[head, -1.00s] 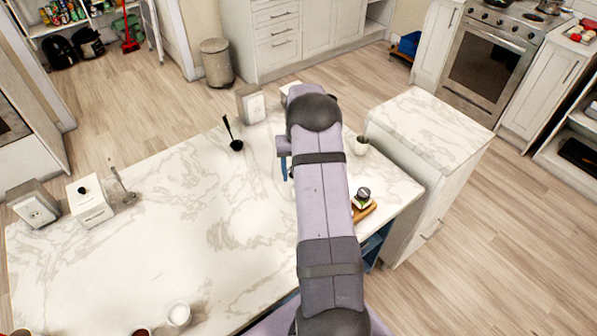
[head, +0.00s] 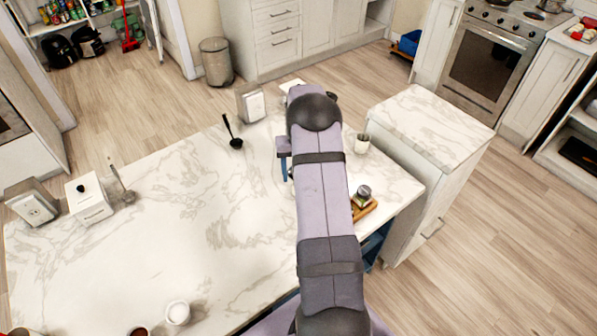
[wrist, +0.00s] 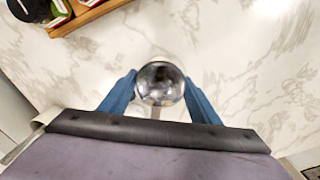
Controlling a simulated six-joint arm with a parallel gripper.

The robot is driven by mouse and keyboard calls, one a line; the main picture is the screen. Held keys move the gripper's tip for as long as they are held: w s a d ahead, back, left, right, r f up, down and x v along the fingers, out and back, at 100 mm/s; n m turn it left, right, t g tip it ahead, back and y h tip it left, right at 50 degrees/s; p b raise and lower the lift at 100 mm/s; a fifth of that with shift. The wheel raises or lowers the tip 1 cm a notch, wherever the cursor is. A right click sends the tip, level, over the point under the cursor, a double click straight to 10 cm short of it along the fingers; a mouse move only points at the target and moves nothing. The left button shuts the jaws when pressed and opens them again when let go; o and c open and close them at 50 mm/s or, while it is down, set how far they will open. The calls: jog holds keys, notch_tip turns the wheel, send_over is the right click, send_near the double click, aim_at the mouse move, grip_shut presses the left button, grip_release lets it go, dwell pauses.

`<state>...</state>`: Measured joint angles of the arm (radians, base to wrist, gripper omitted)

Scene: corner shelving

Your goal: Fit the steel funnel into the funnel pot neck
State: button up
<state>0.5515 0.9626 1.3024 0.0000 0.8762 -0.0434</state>
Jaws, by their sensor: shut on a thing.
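My gripper (wrist: 160,94) shows in the wrist view with its two blue fingers on either side of a shiny round steel thing, which looks like the steel funnel (wrist: 160,82) seen from above. The fingers are shut on it, above the marble worktop. In the head view my arm covers the funnel, and only a blue part of my gripper (head: 285,167) shows left of the arm. I cannot make out the funnel pot or its neck for certain; a pale patch just below the funnel in the wrist view is mostly hidden.
A wooden tray (wrist: 93,14) with jars lies right of my arm. A white cup (head: 361,144) stands behind it. A black ladle (head: 235,141) and a white box (head: 251,104) stand left of my arm. The marble worktop (head: 180,225) is clear in its middle.

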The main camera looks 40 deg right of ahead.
jog(key=shift+f+b, duration=0.6)
jog(key=shift+f, duration=0.4)
jog(key=o, duration=1.5)
jog(key=shift+c, duration=0.2)
jog(key=shift+r, duration=0.15)
jog(key=shift+r+b, duration=1.3)
jog(key=shift+r, duration=2.3)
